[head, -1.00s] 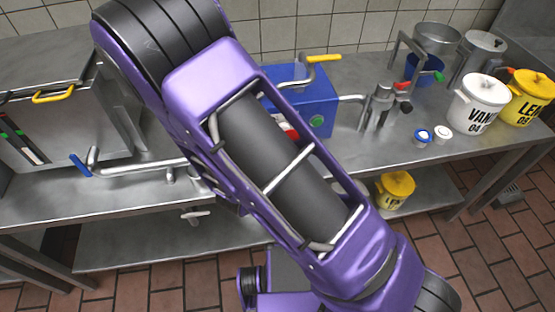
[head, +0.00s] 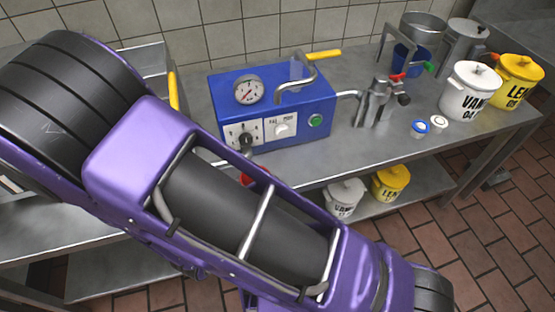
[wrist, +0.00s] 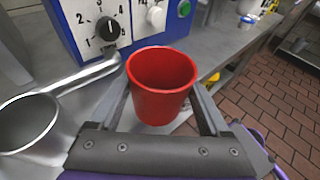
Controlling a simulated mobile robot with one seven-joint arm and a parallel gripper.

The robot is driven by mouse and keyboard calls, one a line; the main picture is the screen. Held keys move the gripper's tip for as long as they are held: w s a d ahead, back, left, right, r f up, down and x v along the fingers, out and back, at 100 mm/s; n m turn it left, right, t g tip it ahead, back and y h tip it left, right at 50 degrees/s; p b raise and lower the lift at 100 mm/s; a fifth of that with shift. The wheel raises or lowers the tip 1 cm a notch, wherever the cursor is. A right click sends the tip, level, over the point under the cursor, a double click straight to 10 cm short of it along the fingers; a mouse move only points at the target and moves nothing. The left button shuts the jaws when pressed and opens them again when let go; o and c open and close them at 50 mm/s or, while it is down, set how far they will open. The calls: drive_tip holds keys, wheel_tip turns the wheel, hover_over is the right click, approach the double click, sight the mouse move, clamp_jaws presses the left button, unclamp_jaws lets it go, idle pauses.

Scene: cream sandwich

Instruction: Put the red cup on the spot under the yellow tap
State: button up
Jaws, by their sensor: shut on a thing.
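The red cup (wrist: 160,90) is upright between the two fingers of my gripper (wrist: 160,100) in the wrist view, in front of the blue machine. My gripper is shut on it. In the head view only a bit of the red cup (head: 256,175) shows past my purple arm, which hides my gripper. A bent metal pipe with a yellow handle (head: 323,54) is on top of the blue machine. I cannot tell whether this is the yellow tap, and no marked spot is visible.
The blue machine (head: 285,95) has a gauge, dials and a green button. A metal vessel (wrist: 30,122) is left of the cup. A metal fitting with a red knob (head: 378,100), small jars and labelled pots (head: 472,95) stand right on the steel bench (head: 400,148). Bare bench lies between.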

drive_tip(key=w+d, duration=0.1)
drive_tip(key=w, duration=0.2)
drive_tip(key=w+d, duration=0.2)
drive_tip(key=w, duration=0.1)
drive_tip(key=w+d, duration=0.2)
drive_tip(key=w, duration=0.2)
drive_tip(key=shift+d+b, duration=0.15)
drive_tip(key=shift+b, duration=0.15)
drive_tip(key=shift+f+b, duration=0.4)
drive_tip(key=shift+f, duration=1.35)
drive_tip(key=shift+f, duration=0.25)
drive_tip(key=o, duration=1.2)
drive_tip(key=shift+r, duration=0.1)
drive_tip(key=shift+c, duration=0.2)
drive_tip(key=shift+r, duration=0.2)
drive_tip(key=shift+s+a+r, duration=0.1)
drive_tip(key=shift+s+a, duration=0.15)
drive_tip(key=p+v, duration=0.1)
drive_tip(key=v, duration=1)
drive_tip(key=shift+s, duration=0.1)
